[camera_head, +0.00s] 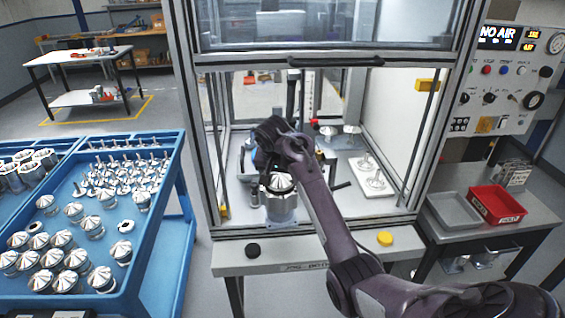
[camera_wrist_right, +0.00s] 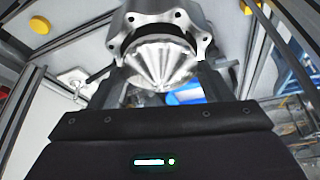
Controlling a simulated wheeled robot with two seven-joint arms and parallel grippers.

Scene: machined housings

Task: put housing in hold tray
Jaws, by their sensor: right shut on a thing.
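A silver housing (camera_head: 281,205) with a finned conical top is at the front of the machine enclosure, upright. My right gripper (camera_head: 277,182) reaches in from the right and is shut on this housing. In the right wrist view the housing (camera_wrist_right: 165,62) fills the space between the fingers of my right gripper (camera_wrist_right: 170,88), its bolt flange beyond the fins. I cannot tell whether its base rests on the fixture below. The red hold tray (camera_head: 497,205) lies on the side bench at the right and looks empty. My left gripper is not in view.
A blue cart (camera_head: 150,238) at the left carries several housings and smaller parts. A grey tray (camera_head: 453,210) lies beside the red one. The enclosure's right post (camera_head: 440,130) stands between the housing and the side bench. Black (camera_head: 253,250) and yellow (camera_head: 385,239) buttons sit on the front ledge.

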